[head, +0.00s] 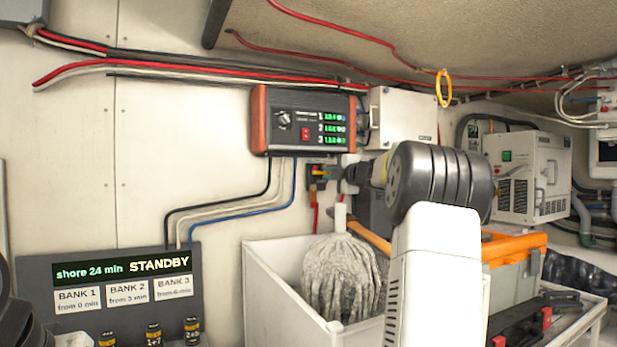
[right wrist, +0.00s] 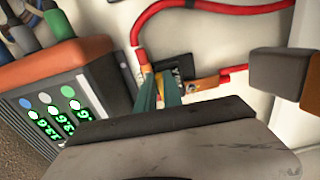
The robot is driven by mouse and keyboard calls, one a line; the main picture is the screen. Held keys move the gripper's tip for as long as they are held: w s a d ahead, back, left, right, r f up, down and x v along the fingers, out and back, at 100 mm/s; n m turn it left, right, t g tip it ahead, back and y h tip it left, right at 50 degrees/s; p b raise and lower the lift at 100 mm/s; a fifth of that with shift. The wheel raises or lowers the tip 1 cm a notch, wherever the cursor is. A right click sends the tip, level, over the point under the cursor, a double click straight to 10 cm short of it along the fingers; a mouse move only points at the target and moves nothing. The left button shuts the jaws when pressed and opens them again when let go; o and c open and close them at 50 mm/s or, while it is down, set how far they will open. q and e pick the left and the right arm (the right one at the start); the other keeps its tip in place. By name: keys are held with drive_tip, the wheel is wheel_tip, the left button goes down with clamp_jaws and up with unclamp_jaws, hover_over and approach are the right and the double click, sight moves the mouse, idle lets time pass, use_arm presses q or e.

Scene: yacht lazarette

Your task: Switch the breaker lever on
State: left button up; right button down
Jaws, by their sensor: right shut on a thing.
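The breaker (head: 316,184) is a small dark block on the wall just under the charger box, with red cable at it. In the right wrist view it is a black housing (right wrist: 184,68) with an orange-brown tab (right wrist: 204,84) and red cable on both sides. My right gripper (head: 329,173) reaches it from the right. In the right wrist view its two thin green fingers (right wrist: 160,90) meet the housing and are shut on the lever there. The lever is mostly hidden by the fingers, so its position cannot be told. My left gripper is out of view.
The charger box (head: 305,120) with green readouts sits close above the breaker. A display panel (head: 122,290) reads "shore 24 min STANDBY". A white bin (head: 270,275) with a grey fender stands below. An orange-lidded toolbox (head: 510,250) stands at right.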

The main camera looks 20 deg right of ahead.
drive_tip(key=shift+n, duration=0.3)
drive_tip(key=c, duration=1.5)
unclamp_jaws()
drive_tip(key=shift+s+d, duration=0.2)
drive_tip(key=shift+s, duration=1.1)
drive_tip(key=shift+s+d, duration=0.15)
drive_tip(key=shift+s, duration=1.15)
drive_tip(key=shift+s+d, duration=0.2)
drive_tip(key=shift+s, duration=1.1)
